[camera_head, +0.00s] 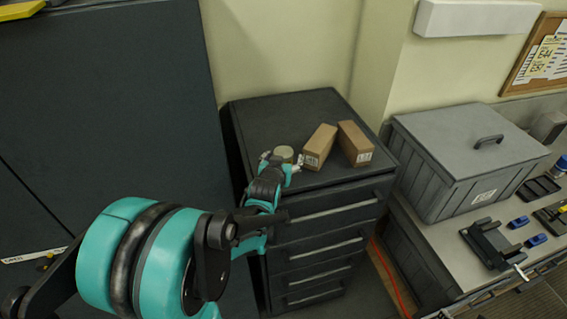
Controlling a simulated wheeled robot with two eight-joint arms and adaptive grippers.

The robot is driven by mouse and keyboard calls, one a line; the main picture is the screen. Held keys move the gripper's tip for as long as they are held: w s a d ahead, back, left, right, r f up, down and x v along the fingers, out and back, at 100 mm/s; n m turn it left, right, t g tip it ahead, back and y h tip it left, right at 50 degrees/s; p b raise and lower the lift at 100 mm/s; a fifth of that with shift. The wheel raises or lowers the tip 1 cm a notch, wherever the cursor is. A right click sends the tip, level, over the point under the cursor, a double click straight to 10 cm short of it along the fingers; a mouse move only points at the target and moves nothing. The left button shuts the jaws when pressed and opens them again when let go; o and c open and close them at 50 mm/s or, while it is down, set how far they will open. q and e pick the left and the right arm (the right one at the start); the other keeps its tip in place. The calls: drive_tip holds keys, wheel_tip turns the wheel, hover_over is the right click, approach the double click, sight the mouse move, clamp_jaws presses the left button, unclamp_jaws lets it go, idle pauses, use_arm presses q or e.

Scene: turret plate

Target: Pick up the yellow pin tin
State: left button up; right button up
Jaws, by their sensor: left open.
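A small round tin (284,153), pale yellowish in this light, stands on the top of the dark drawer cabinet (290,108), near its front left. My left gripper (281,164) is open at the cabinet's front edge, with its fingers on either side of the tin's near side. I cannot tell whether the fingers touch the tin. The gripper hides the tin's lower front. My right gripper does not show.
Two brown boxes (319,147) (354,144) stand just right of the tin. A tall dark cabinet (110,110) rises on the left. A grey lidded crate (462,155) is on the bench at right. The cabinet top behind the tin is clear.

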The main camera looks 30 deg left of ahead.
use_arm(q)
drive_tip(key=c, duration=1.5)
drive_tip(key=shift+c, duration=0.5)
drive_tip(key=shift+r, duration=0.1)
